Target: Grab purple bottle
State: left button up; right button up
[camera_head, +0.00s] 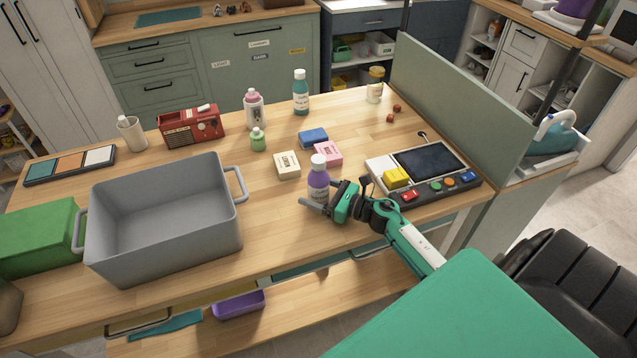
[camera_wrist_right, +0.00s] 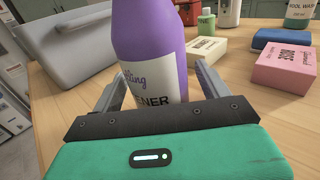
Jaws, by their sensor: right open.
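The purple bottle (camera_head: 318,186) has a white cap and a pale label, and stands upright on the wooden table right of the grey bin. In the right wrist view the bottle (camera_wrist_right: 150,40) stands between my two fingers, its lower part hidden by my gripper. My right gripper (camera_head: 318,205) is open around the bottle, with a finger on each side in the right wrist view (camera_wrist_right: 158,95). I cannot tell whether either finger touches it. My left gripper is not in view.
The grey bin (camera_head: 165,252) stands to the left. A pink box (camera_head: 328,153), a cream box (camera_head: 287,165) and a blue block (camera_head: 313,136) lie behind the bottle. The button panel (camera_head: 450,187) is to the right. Other bottles stand farther back.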

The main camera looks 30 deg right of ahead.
jog(key=shift+w+a, duration=0.35)
jog(key=shift+w, duration=0.25)
jog(key=shift+c, duration=0.3)
jog(key=c, duration=1.2)
jog(key=shift+r, duration=0.15)
